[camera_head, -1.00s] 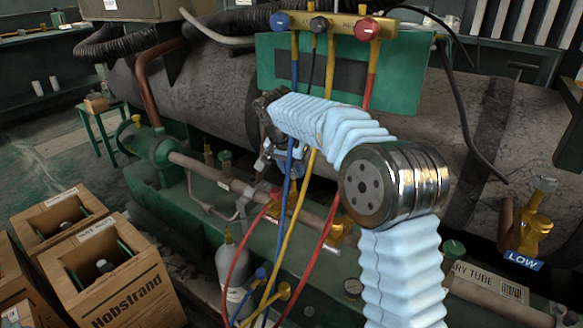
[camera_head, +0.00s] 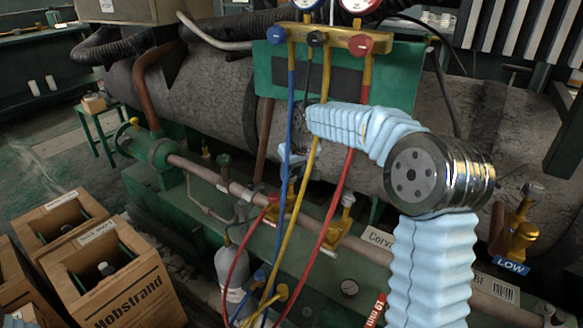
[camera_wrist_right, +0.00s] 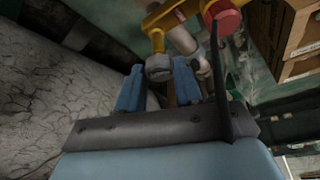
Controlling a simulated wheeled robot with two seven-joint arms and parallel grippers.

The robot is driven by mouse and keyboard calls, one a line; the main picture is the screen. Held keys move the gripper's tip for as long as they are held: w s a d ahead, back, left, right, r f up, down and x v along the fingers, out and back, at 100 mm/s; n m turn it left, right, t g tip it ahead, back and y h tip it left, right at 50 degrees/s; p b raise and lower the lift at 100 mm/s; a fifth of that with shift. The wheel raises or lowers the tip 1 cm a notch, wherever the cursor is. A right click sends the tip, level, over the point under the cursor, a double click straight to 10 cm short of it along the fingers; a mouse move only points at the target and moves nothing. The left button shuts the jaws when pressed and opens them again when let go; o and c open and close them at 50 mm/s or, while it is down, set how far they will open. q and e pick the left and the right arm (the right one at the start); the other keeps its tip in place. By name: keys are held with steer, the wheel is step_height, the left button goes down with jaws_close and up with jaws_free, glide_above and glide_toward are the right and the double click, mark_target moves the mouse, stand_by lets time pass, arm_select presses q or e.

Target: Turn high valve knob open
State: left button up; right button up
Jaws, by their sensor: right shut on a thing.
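The high valve shows in the head view as a small brass body with a red tag (camera_head: 271,225) on the green skid, partly behind hoses. My right gripper (camera_head: 290,166) is above it, its blue fingers half hidden by the blue and yellow hoses. In the right wrist view, a grey faceted knob (camera_wrist_right: 158,67) on a brass valve stem lies between the two blue fingertips of the right gripper (camera_wrist_right: 157,84). The gripper is shut on this knob. My left gripper is not in view.
A gauge manifold (camera_head: 335,41) stands above, with blue, yellow and red hoses hanging past my right arm. A second brass valve with a grey knob (camera_head: 347,201) is right of the gripper. The LOW valve (camera_head: 522,238) is far right. Cardboard boxes (camera_head: 125,290) stand lower left.

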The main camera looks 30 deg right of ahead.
steer(key=shift+d+n+y+p, duration=0.1)
steer(key=shift+n+y+p, duration=0.35)
steer(key=shift+n, duration=0.75)
steer(key=o, duration=1)
steer(key=shift+o, duration=0.2)
steer(key=v, duration=0.7)
steer(key=shift+r, duration=0.25)
